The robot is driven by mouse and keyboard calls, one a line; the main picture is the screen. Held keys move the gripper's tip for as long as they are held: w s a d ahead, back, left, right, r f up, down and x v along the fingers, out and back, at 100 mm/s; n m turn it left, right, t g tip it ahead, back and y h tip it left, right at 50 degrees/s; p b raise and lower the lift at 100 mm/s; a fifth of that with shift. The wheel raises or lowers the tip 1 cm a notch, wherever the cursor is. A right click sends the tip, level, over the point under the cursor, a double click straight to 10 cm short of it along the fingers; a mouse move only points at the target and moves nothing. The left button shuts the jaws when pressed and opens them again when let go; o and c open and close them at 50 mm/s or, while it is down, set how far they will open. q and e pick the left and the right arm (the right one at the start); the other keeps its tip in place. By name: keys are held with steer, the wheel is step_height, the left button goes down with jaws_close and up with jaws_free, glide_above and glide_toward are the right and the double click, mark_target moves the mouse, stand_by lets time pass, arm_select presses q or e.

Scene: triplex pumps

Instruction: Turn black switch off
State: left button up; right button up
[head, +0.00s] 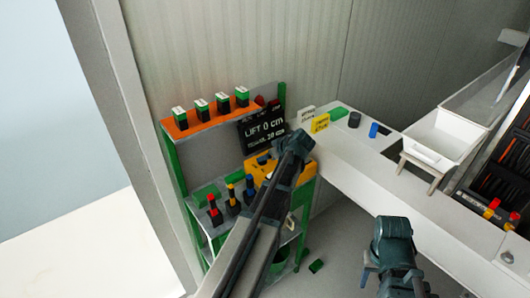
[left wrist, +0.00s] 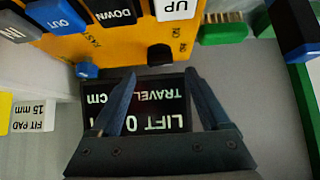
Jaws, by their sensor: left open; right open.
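A black knob switch (left wrist: 160,55) sits on the yellow control panel (left wrist: 130,45), which shows upside down in the left wrist view. Small ON and OFF marks are printed beside it, too small to tell which it points at. My left gripper (left wrist: 160,95) is open and empty, its fingers apart in front of the LIFT display (left wrist: 135,115), just short of the knob. In the head view my left gripper (head: 296,146) covers part of the yellow panel (head: 255,166), and the black knob cannot be made out. My right gripper (head: 391,236) is open and apart from the panel at lower right.
A blue knob (left wrist: 86,70) and UP, DOWN and OUT buttons share the panel. Green-and-black items stand on an orange shelf (head: 205,124); several coloured bottles stand on the shelf below. A white bench (head: 350,150) with a white tray (head: 443,134) lies at right.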

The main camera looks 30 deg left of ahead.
arm_select(q)
steer(key=p+v, duration=0.5)
steer(key=v, duration=0.4)
arm_select(e)
step_height(320, 180, up, 7)
steer(key=shift+f, duration=0.2)
arm_select(q)
steer(key=shift+s+d+r, duration=0.1)
steer(key=shift+d, duration=0.05)
steer(key=s+d+f+m+g+h+b, duration=0.1)
steer(key=s+d+f+m+g+h, duration=0.1)
steer(key=s+d+m, duration=0.6)
steer(key=s+d+f+m+g+h, duration=0.1)
steer(key=s+d+f+m+h, duration=0.4)
steer(key=s+d+m, duration=0.4)
steer(key=s+d+f, duration=0.1)
steer(key=s+d, duration=0.4)
steer(key=d, duration=0.6)
steer(key=shift+s+f+g+b, duration=0.2)
steer(key=shift+s+g+b, duration=0.05)
steer(key=shift+g+b, duration=0.15)
arm_select(e)
step_height(320, 180, down, 2)
steer(key=shift+f, duration=0.1)
arm_select(q)
steer(key=shift+d, duration=0.15)
